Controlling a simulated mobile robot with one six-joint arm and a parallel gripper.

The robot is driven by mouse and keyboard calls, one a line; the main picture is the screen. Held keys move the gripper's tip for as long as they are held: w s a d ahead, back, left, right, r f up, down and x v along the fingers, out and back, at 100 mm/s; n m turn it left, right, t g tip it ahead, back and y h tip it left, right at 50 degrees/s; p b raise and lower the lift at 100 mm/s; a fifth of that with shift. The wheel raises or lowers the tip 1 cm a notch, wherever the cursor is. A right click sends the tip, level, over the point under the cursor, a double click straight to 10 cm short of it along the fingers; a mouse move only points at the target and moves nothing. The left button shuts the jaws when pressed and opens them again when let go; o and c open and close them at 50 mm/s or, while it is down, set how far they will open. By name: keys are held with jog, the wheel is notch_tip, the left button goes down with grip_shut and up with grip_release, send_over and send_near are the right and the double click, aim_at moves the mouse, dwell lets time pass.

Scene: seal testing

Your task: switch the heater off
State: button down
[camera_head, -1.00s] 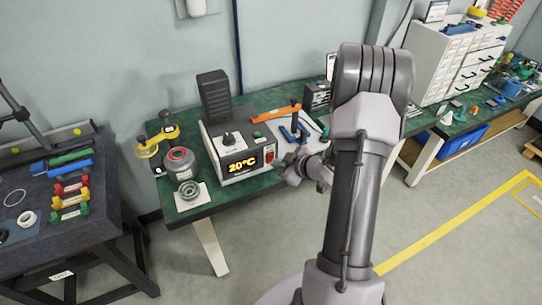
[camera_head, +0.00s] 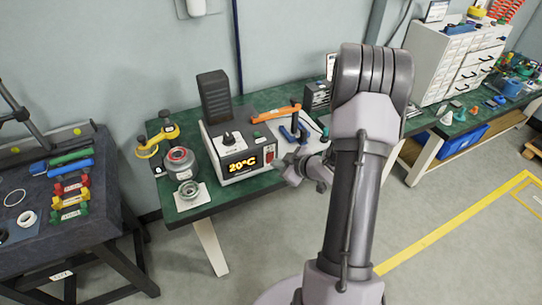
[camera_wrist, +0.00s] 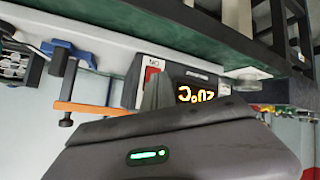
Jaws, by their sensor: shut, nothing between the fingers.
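The heater (camera_head: 232,136) is a grey and white box on the green bench, with a black dial on top. Its lit front display (camera_head: 242,163) reads 20°C in yellow. A red switch (camera_head: 269,154) sits at the right end of its front; in the wrist view the switch (camera_wrist: 151,76) appears upside down beside an ON label. My gripper (camera_head: 284,172) is shut and empty, just in front of the heater's right front corner. In the wrist view my gripper (camera_wrist: 158,86) has its fingers close to the switch, partly covering the front panel; I cannot tell whether they touch.
A grey and red pot (camera_head: 180,161) and a metal ring part stand left of the heater. An orange-handled tool (camera_head: 277,113) and blue tools lie on the right. A dark side table (camera_head: 40,240) is at far left. The floor in front is clear.

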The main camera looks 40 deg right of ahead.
jog(key=shift+w, duration=0.1)
jog(key=shift+w+d, duration=0.1)
jog(key=shift+w, duration=0.25)
jog(key=shift+w+d+r, duration=0.1)
jog(key=shift+w, duration=0.2)
dwell(0.8)
jog(key=shift+s, duration=0.1)
jog(key=shift+s+a, duration=0.2)
jog(key=shift+s, duration=0.45)
jog(key=s, duration=0.3)
jog(key=s+a, duration=0.1)
jog(key=shift+s+f+b, duration=0.35)
jog(key=shift+s+f, duration=0.05)
